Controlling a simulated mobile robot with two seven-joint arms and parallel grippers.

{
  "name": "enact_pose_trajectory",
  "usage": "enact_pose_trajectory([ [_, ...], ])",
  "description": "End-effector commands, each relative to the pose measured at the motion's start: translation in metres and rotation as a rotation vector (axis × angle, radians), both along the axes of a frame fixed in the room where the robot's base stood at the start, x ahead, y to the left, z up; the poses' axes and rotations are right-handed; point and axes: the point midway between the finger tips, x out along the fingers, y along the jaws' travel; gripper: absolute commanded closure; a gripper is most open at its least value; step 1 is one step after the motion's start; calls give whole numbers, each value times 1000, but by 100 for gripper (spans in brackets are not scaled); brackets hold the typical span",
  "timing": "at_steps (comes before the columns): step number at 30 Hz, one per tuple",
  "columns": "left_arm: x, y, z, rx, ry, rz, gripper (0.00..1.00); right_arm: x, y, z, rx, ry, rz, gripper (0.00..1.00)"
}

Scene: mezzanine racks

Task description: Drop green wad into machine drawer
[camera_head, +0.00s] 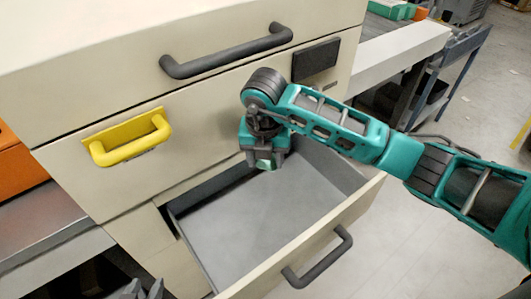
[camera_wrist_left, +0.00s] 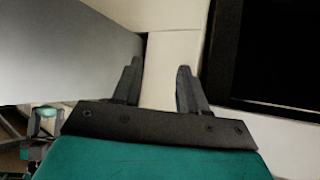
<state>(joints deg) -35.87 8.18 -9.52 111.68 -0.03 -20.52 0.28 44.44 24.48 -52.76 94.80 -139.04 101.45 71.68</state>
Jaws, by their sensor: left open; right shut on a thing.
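The machine drawer (camera_head: 240,228) is pulled out from the beige cabinet, and its grey floor looks empty. My right gripper (camera_head: 264,163) points down above the drawer's back part and is shut on the green wad (camera_head: 264,164). The wad shows as a small pale green piece between the fingers; the fingers hide the rest. My left gripper (camera_head: 138,290) is low at the bottom left of the head view, only its tips showing. In the left wrist view its fingers (camera_wrist_left: 158,86) are apart with nothing between them.
The drawer front has a dark handle (camera_head: 318,258). Above are a closed drawer with a yellow handle (camera_head: 130,140) and another with a dark handle (camera_head: 226,52). An orange box (camera_head: 18,168) stands at the left. A cart (camera_head: 445,75) stands at the right. The floor at the lower right is clear.

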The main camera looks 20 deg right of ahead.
Motion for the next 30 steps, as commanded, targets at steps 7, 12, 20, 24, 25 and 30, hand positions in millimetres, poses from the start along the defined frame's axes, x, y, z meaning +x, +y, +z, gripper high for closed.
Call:
enact_pose_trajectory([
  [7,8,-13,-5,-25,-13,-19,57,0,0,-29,1,0,0,74],
  [12,12,-14,1,-27,-21,-21,57,0,0,-29,1,-1,0,74],
  [20,12,-14,1,-25,-22,-22,57,0,0,-29,1,0,1,34],
  [24,12,-13,0,-25,-21,-22,57,0,0,-29,1,0,1,20],
  [25,11,-13,0,-25,-21,-21,57,0,0,-29,1,0,1,17],
  [30,11,-13,0,-24,-20,-21,57,0,0,-29,0,0,1,16],
])
